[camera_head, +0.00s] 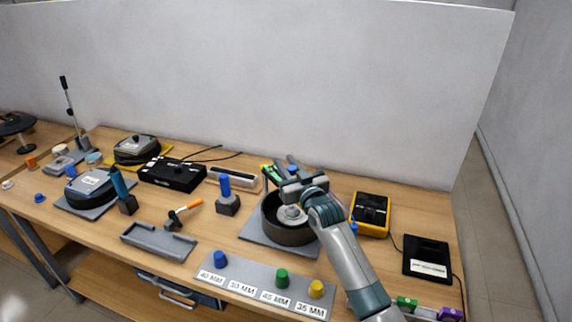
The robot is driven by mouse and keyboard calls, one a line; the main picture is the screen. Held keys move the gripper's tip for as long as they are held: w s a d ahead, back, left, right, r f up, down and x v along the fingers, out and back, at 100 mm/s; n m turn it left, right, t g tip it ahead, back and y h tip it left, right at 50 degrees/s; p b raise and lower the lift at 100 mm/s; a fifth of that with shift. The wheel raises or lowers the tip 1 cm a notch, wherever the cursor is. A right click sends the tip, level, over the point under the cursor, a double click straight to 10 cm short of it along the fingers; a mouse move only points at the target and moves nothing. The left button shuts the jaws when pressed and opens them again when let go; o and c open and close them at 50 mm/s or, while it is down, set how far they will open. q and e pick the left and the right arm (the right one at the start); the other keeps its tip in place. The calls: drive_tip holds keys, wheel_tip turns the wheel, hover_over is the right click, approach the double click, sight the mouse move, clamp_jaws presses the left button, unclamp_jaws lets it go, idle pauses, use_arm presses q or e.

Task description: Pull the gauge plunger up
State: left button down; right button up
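My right arm reaches in from the lower right. Its gripper (302,186) is over a dark round cylinder (287,236) that sits on a grey pad (258,228). A pale round part (291,214) shows inside the cylinder, below the gripper. A small blue knob (293,170) shows just behind the gripper and may be the top of the gauge plunger. The gripper and wrist hide most of the gauge, so I cannot tell whether they touch it. The gripper's fingers are too small and turned to read. My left gripper is not in view.
A grey board (245,275) with blue, green and yellow knobs and millimetre labels lies at the front. A blue-handled tool (228,203) stands left of the cylinder. A yellow meter (371,214) and black box (428,258) lie right. A grey tray (158,243) is front left.

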clamp_jaws()
drive_tip(key=shift+r+p, duration=0.6)
drive_tip(key=shift+r, duration=0.25)
drive_tip(key=o, duration=0.7)
unclamp_jaws()
drive_tip(key=shift+o, duration=0.2)
drive_tip(key=shift+f, duration=0.1)
drive_tip(key=shift+b+v, duration=0.35)
drive_tip(key=shift+v, duration=0.5)
drive_tip(key=b+v, duration=0.3)
drive_tip(key=v, duration=1.2)
drive_tip(key=shift+s+d+b, duration=0.2)
drive_tip(key=shift+s+b, duration=0.15)
drive_tip(key=shift+b, duration=0.05)
